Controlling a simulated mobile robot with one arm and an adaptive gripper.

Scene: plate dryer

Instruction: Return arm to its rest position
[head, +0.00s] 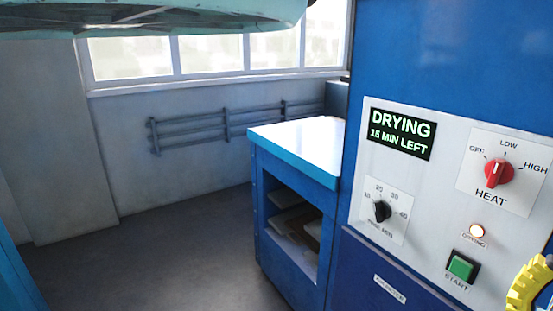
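The blue plate dryer (450,60) fills the right side of the head view. Its display (400,134) reads DRYING, with what looks like 15 MIN LEFT below. The red heat knob (492,172) sits among OFF, LOW and HIGH marks; its exact setting is hard to tell. The black timer knob (382,211) is at the lower left of the panel. The drying lamp (476,231) is lit above the green START button (462,267). My gripper is not in view, so its position and state are hidden.
A blue cabinet with a white top (300,135) and open shelf stands left of the dryer. A yellow toothed part (530,285) shows at the lower right edge. A teal object (150,18) hangs across the top. Wall pipes (190,135) run below the windows; the floor (150,255) is clear.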

